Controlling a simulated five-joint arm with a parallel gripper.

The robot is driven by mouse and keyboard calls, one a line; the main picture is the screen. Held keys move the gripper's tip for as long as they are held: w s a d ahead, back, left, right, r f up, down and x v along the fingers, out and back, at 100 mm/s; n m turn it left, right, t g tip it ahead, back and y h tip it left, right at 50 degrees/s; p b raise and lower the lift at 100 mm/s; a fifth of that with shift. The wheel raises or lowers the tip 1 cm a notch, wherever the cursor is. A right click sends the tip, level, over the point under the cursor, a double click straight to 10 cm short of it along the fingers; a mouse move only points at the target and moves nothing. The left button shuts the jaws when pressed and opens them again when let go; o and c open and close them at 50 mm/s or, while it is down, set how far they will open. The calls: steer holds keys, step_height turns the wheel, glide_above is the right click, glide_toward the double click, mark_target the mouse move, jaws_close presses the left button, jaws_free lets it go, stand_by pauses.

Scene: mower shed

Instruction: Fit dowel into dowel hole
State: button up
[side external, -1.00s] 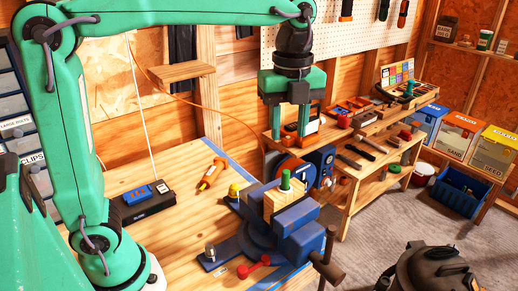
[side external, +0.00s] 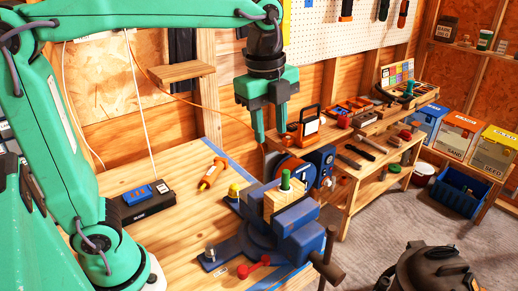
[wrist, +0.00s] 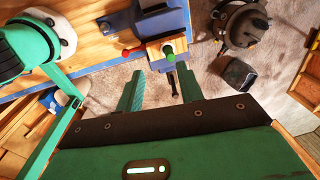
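A green dowel (side external: 285,180) stands upright in the top of a pale wooden block (side external: 281,200). Its lower end is hidden, so its depth in the hole cannot be seen. A blue vise (side external: 302,243) holds the block. My gripper (side external: 270,137) is open and empty, above the dowel and a little to its left in the side view. In the wrist view my gripper (wrist: 160,70) has both fingers apart with nothing between them. The dowel (wrist: 168,48) and the block (wrist: 166,20) show beyond the fingertips.
A red-handled object (side external: 252,268) lies near the vise base. A bench grinder (side external: 319,162) and a tool shelf (side external: 372,160) stand behind. The bench middle is clear.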

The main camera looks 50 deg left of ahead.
steer(key=s+a+f+n+t, duration=0.2)
steer(key=s+a+f+n, duration=0.1)
steer(key=n, duration=0.6)
steer(key=s+a+f+n+t, duration=0.2)
steer(key=s+a+f+n, duration=0.2)
steer(key=s+n, duration=0.4)
steer(key=shift+s+a+f+n+t, duration=0.3)
steer(key=shift+a+n, duration=0.1)
steer(key=shift+n, duration=0.3)
